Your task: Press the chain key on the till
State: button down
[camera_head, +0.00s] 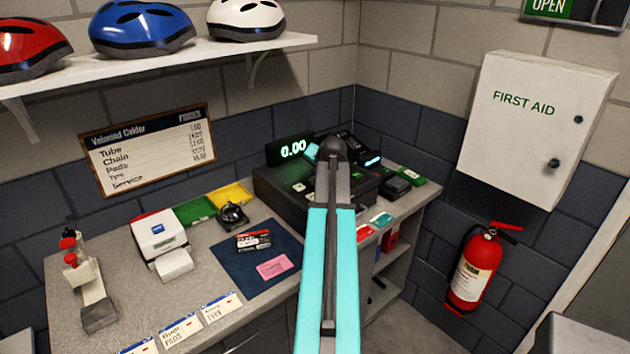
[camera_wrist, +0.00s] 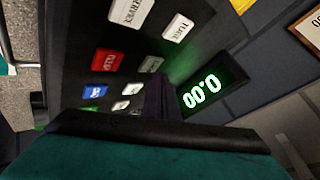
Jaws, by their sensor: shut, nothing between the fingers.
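The till (camera_head: 280,190) stands on the counter in the corner, and my arm covers part of it in the head view. Its green display (camera_head: 293,148) reads 0.00 and also shows in the wrist view (camera_wrist: 201,93). In the wrist view the key panel (camera_wrist: 112,35) carries large white keys, one marked service (camera_wrist: 130,11) and one that seems to read tube (camera_wrist: 178,27), a red key (camera_wrist: 107,61), a blue key (camera_wrist: 94,91) and smaller white keys. I cannot make out which is the chain key. My gripper (camera_wrist: 157,97) is shut and empty, over the panel near the display; contact cannot be told.
A card reader (camera_head: 396,185) sits right of the till. A blue mat (camera_head: 240,262), a label printer (camera_head: 160,238) and a red-knobbed tool (camera_head: 80,270) are on the counter to the left. The first aid box (camera_head: 530,130) and fire extinguisher (camera_head: 474,268) are on the right wall.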

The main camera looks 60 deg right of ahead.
jog(key=shift+f, duration=0.2)
jog(key=shift+f+b, duration=0.25)
jog(key=shift+b, duration=0.05)
jog(key=shift+f, duration=0.1)
dwell(0.8)
jog(key=shift+r, duration=0.55)
jog(key=shift+r, duration=0.15)
dwell(0.3)
notch_tip(320, 180, up, 6)
jog(key=p, duration=0.3)
dwell(0.5)
jog(key=shift+s, duration=0.1)
dwell(0.7)
